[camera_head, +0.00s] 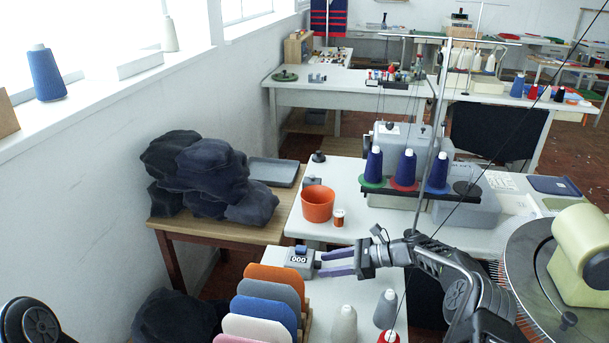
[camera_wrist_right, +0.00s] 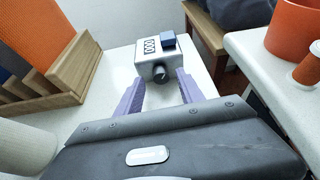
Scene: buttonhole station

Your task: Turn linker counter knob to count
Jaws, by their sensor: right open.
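The linker counter (camera_head: 299,259) is a small grey box with a 000 display and a blue block on top, at the edge of the white table. Its dark round knob (camera_wrist_right: 159,74) faces my right gripper in the right wrist view. The counter body (camera_wrist_right: 155,58) also shows there. My right gripper (camera_head: 322,264) is open, its two purple fingers pointing at the counter. In the right wrist view the fingers (camera_wrist_right: 158,82) stand on either side of the knob with gaps, and I cannot tell whether the tips reach it. My left gripper is not in view.
A rack of coloured panels (camera_head: 266,310) stands close in front of the counter. An orange pot (camera_head: 317,204) and a small orange spool (camera_head: 339,218) stand behind it. Grey cones (camera_head: 344,325) stand nearer on the right. Dark cloth bundles (camera_head: 205,175) lie on a wooden table at left.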

